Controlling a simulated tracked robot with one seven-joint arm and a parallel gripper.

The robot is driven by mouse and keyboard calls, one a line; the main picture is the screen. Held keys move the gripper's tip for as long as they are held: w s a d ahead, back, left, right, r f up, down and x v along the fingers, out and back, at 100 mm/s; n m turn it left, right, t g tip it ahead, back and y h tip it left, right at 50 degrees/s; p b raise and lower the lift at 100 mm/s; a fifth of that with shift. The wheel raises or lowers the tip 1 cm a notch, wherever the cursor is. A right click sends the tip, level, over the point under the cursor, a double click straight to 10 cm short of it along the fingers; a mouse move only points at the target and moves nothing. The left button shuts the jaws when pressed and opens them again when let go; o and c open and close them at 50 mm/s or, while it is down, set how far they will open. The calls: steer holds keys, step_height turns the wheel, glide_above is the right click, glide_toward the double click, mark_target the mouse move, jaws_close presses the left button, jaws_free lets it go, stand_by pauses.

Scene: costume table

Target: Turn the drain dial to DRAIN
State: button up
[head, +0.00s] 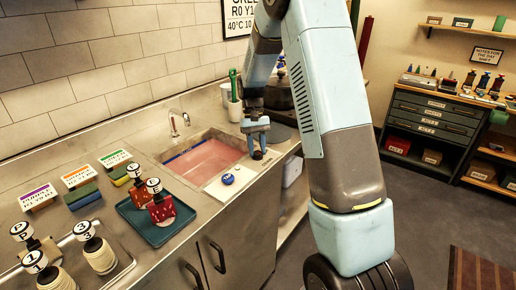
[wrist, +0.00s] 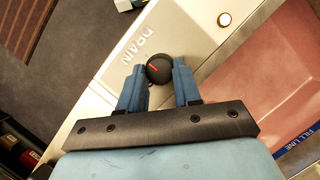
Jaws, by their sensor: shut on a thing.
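The drain dial (wrist: 159,69) is a round black knob with a short red mark, in the wrist view. It sits on a pale strip beside the basin. In the head view my gripper (head: 259,153) reaches down at the basin's right edge and hides the dial.
The basin (head: 243,152) holds pinkish liquid, with a blue fill line. A blue ball-like knob (head: 228,179) stands on a white plate in front. A tray (head: 157,233) with red-bodied stamps is at left. A cup with a green tool (head: 234,105) stands behind.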

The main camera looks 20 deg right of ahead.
steer(key=shift+m, duration=0.7)
steer(key=o, duration=1)
steer(key=shift+o, duration=0.2)
steer(key=v, duration=1.3)
steer(key=shift+w+d+r, duration=0.2)
steer(key=shift+d, duration=0.15)
